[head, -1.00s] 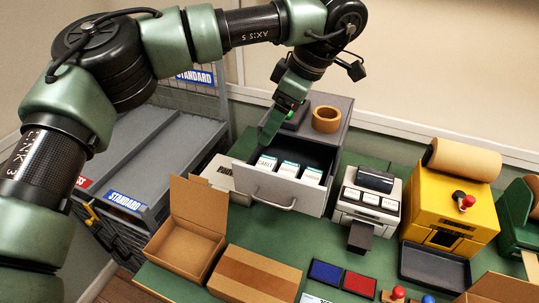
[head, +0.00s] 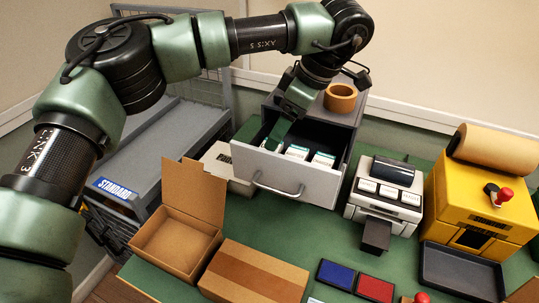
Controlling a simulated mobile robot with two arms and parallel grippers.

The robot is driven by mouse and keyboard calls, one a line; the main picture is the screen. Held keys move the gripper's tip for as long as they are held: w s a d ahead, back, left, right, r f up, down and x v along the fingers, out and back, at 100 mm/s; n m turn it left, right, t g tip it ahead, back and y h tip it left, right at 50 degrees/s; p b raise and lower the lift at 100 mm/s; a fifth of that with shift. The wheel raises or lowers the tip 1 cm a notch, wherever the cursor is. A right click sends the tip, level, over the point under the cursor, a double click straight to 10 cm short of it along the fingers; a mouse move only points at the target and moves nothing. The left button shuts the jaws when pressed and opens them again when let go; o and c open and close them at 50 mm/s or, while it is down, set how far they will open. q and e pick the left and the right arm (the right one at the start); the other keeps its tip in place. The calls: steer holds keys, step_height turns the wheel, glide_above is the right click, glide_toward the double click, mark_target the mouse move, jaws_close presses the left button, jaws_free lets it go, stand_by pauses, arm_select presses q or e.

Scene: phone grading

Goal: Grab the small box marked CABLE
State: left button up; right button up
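The grey drawer (head: 292,184) stands pulled out of its grey cabinet (head: 352,108). Small white boxes with teal edges lie in it: a middle box (head: 297,152) and a right-hand box (head: 322,159). A leftmost one is largely hidden behind my gripper. The print on the boxes is too small to read, so I cannot tell which is marked CABLE. My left gripper (head: 275,138) reaches down into the left part of the drawer, at the leftmost box. Its fingertips are hidden or too dark to tell whether they are open or shut. My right gripper is not in view.
A tape roll (head: 340,97) sits on the cabinet. An open cardboard box (head: 178,240) and a closed carton (head: 252,272) stand in front of the drawer. A label printer (head: 385,190) and a yellow machine (head: 478,200) are to the right. Green table (head: 290,222) shows between them.

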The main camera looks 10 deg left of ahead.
arm_select(q)
steer(key=p+x, duration=0.2)
steer(key=x, duration=0.3)
steer(key=shift+f, duration=0.3)
steer(key=shift+a+f, duration=0.25)
steer(key=shift+f, duration=0.25)
steer(key=c, duration=1.1)
steer(key=shift+c, duration=0.2)
steer(key=shift+w+r, duration=0.1)
steer(key=shift+r, duration=0.05)
